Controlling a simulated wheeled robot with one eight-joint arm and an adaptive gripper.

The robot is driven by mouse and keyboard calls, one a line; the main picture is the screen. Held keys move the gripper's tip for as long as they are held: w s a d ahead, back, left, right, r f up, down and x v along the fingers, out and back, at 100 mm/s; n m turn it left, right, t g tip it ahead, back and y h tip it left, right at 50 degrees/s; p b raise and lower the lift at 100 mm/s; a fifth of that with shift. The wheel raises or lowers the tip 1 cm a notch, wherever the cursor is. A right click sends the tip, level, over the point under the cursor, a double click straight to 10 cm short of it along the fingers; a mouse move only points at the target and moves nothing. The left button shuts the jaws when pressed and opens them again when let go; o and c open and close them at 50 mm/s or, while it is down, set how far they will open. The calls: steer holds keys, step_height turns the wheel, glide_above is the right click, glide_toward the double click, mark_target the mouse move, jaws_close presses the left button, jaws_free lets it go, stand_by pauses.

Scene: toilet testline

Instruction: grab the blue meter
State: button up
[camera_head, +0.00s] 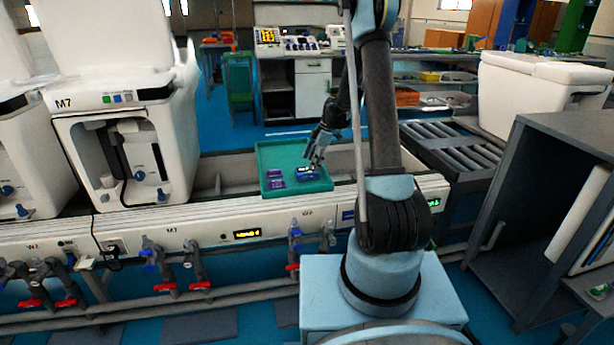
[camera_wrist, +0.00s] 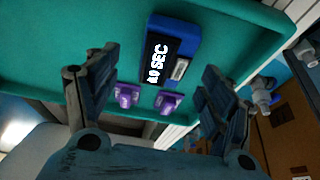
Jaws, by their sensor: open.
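The blue meter (camera_wrist: 171,48) lies in the green tray in the wrist view, with a dark display reading what looks like "0.0 SEC". It also shows in the head view (camera_head: 306,174), on the right side of the tray. My gripper (camera_wrist: 160,88) is open and empty. Its two fingers stand to the left and right below the meter in the wrist view, apart from it. In the head view my gripper (camera_head: 317,163) hangs over the tray close to the meter and partly covers it. I cannot tell whether it touches.
The green tray (camera_head: 268,153) has raised rims and sits on the white testline. Two purple pieces (camera_wrist: 126,96) (camera_wrist: 168,101) lie in it near the meter, between my fingers in the wrist view. A toilet marked M7 (camera_head: 130,110) stands left of the tray.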

mark_target(307, 171)
steer(key=shift+s+x, duration=0.15)
steer(key=shift+x, duration=1.15)
steer(key=shift+s+x, duration=0.15)
steer(key=shift+x, duration=1.15)
steer(key=c, duration=1.3)
